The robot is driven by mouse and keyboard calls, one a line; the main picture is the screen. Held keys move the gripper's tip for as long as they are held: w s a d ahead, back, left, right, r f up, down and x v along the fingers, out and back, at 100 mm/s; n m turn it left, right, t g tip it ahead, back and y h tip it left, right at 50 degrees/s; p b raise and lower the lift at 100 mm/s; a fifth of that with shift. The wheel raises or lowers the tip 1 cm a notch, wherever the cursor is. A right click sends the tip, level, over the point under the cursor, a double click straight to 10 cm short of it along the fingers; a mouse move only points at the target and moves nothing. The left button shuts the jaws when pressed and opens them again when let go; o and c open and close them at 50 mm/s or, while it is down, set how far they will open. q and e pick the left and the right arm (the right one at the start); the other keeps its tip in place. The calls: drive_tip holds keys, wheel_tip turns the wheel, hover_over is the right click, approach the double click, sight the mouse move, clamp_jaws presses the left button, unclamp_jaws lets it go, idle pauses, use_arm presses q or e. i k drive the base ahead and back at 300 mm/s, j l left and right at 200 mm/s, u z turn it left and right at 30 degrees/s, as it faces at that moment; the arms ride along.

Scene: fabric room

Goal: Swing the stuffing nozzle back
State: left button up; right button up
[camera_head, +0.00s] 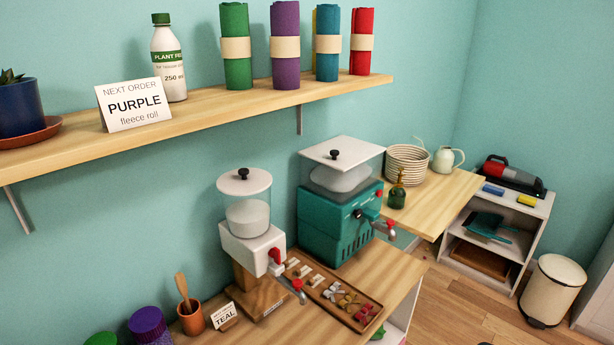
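Two dispenser machines stand on the wooden counter (395,268). The white one (246,240) has a clear round hopper of white filling and a swing nozzle (287,280) with a red joint and a grey and red tip, angled down to the right. The teal one (337,225) has a square hopper with a white lid and white filling. I cannot tell which nozzle is the stuffing nozzle. Neither of my grippers is in view.
A wooden tray (372,319) of small pieces lies before the machines. A TEAL card (224,316) and a spoon pot (191,319) stand left. The shelf (215,113) above holds fleece rolls, a bottle and a PURPLE order card (134,104). A bin (552,290) stands right.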

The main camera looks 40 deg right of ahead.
sight(388, 230)
drive_tip(key=z, duration=1.9)
